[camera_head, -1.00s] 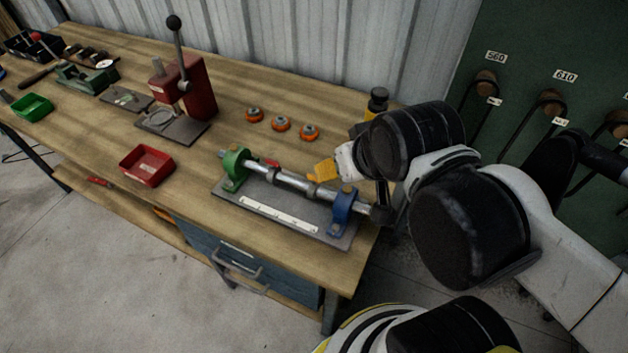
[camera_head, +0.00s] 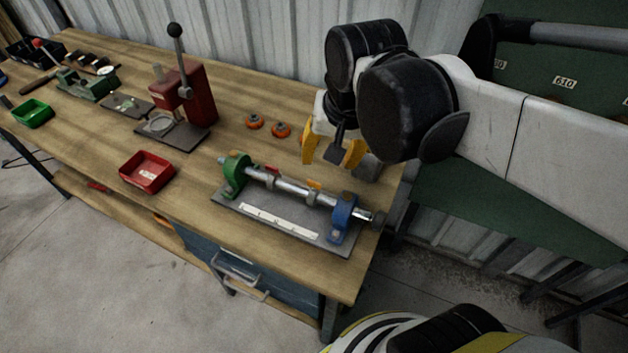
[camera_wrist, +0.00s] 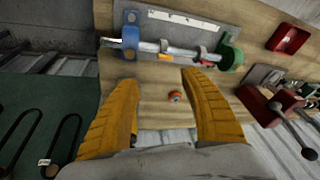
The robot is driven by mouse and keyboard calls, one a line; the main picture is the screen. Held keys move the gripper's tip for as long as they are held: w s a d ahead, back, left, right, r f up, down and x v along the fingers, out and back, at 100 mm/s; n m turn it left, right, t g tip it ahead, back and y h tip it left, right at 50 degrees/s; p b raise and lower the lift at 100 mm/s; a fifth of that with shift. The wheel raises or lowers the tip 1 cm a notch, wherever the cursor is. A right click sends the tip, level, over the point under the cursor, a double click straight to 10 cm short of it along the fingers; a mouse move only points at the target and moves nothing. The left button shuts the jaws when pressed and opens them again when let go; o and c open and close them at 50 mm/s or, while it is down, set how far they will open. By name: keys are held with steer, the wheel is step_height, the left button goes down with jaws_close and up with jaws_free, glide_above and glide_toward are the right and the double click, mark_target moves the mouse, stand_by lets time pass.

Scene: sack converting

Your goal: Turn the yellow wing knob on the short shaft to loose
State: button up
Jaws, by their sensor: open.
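The short shaft (camera_head: 293,187) lies across a grey fixture plate (camera_head: 225,208) between a green bracket (camera_head: 233,174) and a blue bracket (camera_head: 343,217). A small yellow wing knob (camera_head: 314,184) stands behind the shaft at the collar nearer the blue bracket.
A red knob (camera_head: 272,170) sits nearer the green bracket. Orange round knobs (camera_head: 281,130) stand on the table behind the fixture, one partly hidden by my gripper. A red tray (camera_head: 147,185) and a red lever press (camera_head: 195,95) are to the left. Bare table surrounds the plate.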

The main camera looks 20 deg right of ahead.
mark_target(314, 182)
steer(key=w+f+m+g+b, duration=0.1)
steer(key=f, duration=0.3)
steer(key=w+a+f+m+g+b, duration=0.1)
steer(key=w+f+m+b, duration=0.1)
steer(key=f, duration=0.2)
steer(key=w+f+m+g+b, duration=0.1)
steer(key=f+b, duration=0.1)
steer(key=f, duration=0.2)
steer(key=shift+w+a+g, duration=0.25)
steer(key=shift+g, duration=0.05)
jaws_close()
